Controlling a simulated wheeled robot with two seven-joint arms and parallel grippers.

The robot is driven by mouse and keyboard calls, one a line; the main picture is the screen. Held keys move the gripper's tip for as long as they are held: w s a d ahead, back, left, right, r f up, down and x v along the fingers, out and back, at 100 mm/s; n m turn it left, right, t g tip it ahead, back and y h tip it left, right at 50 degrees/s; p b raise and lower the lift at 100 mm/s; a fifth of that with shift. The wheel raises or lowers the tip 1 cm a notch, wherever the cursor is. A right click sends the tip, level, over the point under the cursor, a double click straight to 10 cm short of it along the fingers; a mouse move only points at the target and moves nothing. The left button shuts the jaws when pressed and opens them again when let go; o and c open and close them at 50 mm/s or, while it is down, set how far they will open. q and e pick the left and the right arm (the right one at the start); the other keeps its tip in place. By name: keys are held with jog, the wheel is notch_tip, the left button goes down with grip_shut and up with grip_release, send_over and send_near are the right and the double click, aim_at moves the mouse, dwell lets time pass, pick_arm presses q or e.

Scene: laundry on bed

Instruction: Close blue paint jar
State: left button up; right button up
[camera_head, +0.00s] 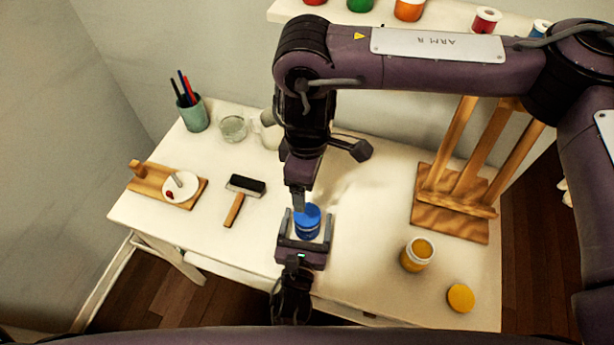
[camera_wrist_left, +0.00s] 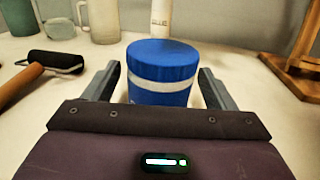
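The blue paint jar (camera_head: 308,222) stands upright near the front middle of the table. It also shows in the left wrist view (camera_wrist_left: 162,75), with a blue top above a white band and a blue body. I cannot tell whether the top is fully tight. My left gripper (camera_head: 305,238) is low at the front with a finger on each side of the jar. In the left wrist view (camera_wrist_left: 158,85) its fingers look apart, with small gaps beside the jar. My right gripper (camera_head: 299,205) points down by the top's left edge; its fingers are seen edge-on.
An open yellow jar (camera_head: 417,254) and its yellow lid (camera_head: 460,298) are at the right. A wooden easel (camera_head: 453,200) stands behind them. A brush roller (camera_head: 241,195), a wooden board (camera_head: 150,181), a pen cup (camera_head: 193,113) and a glass (camera_head: 233,128) are at the left.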

aim_at(305, 233)
pick_arm(q)
jog(key=s, duration=0.5)
jog(key=s+a, duration=0.1)
jog(key=s, duration=0.1)
jog(key=shift+s+a, duration=0.1)
jog(key=shift+s, duration=0.3)
dwell(0.5)
